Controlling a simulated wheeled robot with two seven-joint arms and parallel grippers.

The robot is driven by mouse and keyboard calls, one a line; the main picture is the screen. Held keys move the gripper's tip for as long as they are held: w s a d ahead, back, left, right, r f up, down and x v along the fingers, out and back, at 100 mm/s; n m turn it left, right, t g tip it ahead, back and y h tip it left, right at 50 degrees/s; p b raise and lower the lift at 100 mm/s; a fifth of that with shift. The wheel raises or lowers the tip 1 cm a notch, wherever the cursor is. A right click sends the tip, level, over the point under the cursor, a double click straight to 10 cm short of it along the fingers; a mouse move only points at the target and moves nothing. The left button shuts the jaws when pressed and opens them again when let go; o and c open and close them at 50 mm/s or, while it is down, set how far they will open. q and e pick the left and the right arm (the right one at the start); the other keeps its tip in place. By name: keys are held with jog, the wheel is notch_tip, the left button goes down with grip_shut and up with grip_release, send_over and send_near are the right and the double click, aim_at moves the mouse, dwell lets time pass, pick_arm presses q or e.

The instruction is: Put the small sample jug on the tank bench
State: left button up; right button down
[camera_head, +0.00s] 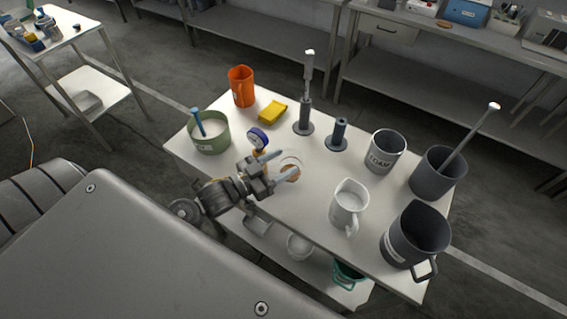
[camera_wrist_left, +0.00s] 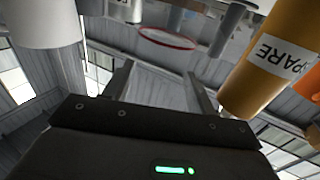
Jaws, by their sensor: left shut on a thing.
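My left gripper (camera_head: 282,165) is over the near left part of the bench (camera_head: 268,197). Its fingers are apart around a small clear vessel (camera_head: 291,161) with an orange-brown patch low on it, which looks like the small sample jug. In the left wrist view, a clear vessel with a red rim (camera_wrist_left: 167,39) shows beyond the two fingers (camera_wrist_left: 158,90). Its lower part and handle cannot be made out. I cannot tell whether it touches the bench top. My right gripper is in neither view.
A gauge (camera_head: 258,138) stands close behind the gripper. A green pot (camera_head: 210,142), orange jug (camera_head: 240,88), yellow block (camera_head: 273,112) and dark posts are left and behind. A white jug (camera_head: 349,204), FOAM pot (camera_head: 384,154) and large grey vessels (camera_head: 415,236) crowd the right. The front middle is clear.

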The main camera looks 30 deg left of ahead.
pick_arm(q)
jog(key=shift+w+d+f, duration=0.3)
jog(key=shift+w+f, duration=0.25)
jog(key=shift+f, duration=0.1)
jog(key=shift+s+a+f, duration=0.1)
jog(key=shift+s, duration=0.1)
